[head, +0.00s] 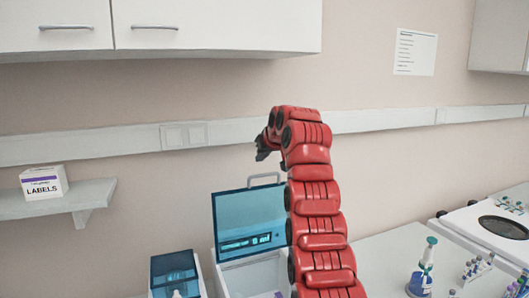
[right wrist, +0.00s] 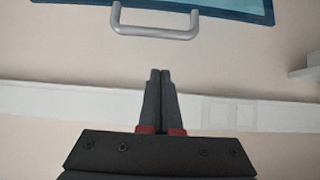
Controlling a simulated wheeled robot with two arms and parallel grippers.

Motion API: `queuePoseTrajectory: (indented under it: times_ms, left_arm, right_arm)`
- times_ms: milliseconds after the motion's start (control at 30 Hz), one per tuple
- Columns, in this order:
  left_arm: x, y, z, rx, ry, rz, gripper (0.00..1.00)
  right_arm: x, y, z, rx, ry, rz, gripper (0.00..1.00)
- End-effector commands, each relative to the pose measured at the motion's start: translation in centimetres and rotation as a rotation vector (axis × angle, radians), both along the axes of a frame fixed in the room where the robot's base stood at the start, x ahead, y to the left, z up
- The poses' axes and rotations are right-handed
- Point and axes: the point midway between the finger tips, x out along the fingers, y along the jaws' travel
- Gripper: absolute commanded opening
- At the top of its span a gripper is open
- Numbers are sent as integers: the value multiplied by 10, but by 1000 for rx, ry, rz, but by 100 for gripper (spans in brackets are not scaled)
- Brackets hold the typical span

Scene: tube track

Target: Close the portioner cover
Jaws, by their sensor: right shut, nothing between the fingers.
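The portioner is a white box (head: 240,277) at the lower middle of the head view, partly hidden behind my red right arm. Its blue see-through cover (head: 240,222) stands raised, with a grey handle (head: 263,178) on its top edge. The handle also shows in the right wrist view (right wrist: 155,28), apart from the fingertips, with the cover edge (right wrist: 225,8) beside it. My right gripper (head: 262,152) is above the cover, near the handle. In the right wrist view its fingers (right wrist: 159,75) are together and empty. My left gripper is not in view.
A smaller blue-lidded box (head: 175,270) stands left of the portioner. A shelf (head: 75,201) with a labels box (head: 44,183) is at left.

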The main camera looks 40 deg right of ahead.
Motion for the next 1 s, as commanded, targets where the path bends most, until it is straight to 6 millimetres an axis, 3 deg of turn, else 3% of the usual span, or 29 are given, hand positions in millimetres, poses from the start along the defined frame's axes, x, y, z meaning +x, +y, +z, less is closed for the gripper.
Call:
queuePoseTrajectory:
  times_ms: [400,433,667,733,1000]
  left_arm:
    - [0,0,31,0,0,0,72]
    - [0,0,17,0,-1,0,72]
    - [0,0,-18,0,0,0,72]
    - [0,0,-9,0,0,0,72]
    - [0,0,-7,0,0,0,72]
  right_arm:
    - [42,-11,-34,0,1,-1,0]
    - [39,-11,-41,-1,-3,-2,0]
    - [22,-7,-47,-2,-4,-3,0]
    - [20,-7,-39,0,-3,-3,0]
    - [7,-3,-43,0,1,-1,0]
